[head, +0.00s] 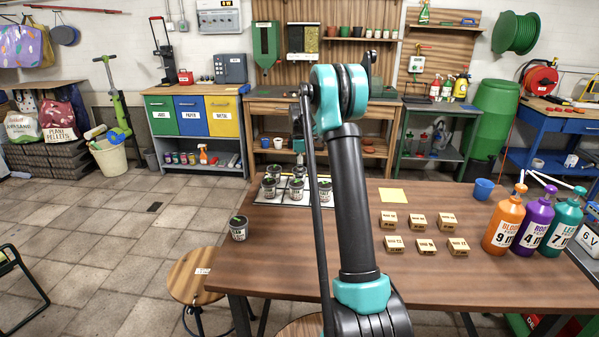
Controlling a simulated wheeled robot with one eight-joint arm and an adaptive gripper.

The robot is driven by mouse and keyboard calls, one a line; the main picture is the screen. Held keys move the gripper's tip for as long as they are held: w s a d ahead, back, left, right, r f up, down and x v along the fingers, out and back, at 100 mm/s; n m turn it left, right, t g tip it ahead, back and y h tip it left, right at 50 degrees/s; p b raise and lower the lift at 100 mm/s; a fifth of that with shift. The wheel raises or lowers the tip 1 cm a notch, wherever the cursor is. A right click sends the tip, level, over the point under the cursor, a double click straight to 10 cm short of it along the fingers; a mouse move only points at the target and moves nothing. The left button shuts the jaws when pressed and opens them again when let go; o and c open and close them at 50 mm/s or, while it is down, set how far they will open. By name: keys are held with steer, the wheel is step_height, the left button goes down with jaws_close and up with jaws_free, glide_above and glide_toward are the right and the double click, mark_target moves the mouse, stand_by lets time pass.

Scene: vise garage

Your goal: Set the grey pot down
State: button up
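A dark grey pot (239,229) with a white label and green on top stands upright near the left edge of the brown table (450,285). Several similar dark pots with white labels, one of them this pot (324,191), stand on a white mat (265,197) with dark lines at the table's far left. I cannot tell from the labels which of these is the task's grey pot. My arm rises through the middle of the view and hides part of the table and mat.
Small labelled wooden blocks (425,246), a yellow sheet (393,195) and a blue cup (483,188) are on the table's right half. Orange (503,228), purple (536,226) and teal (565,226) bottles stand at its right. A round stool (194,276) is by the left edge. The front tabletop is clear.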

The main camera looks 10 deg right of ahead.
steer(key=shift+o, duration=0.6)
step_height(320, 180, up, 12)
steer(key=shift+r, duration=0.15)
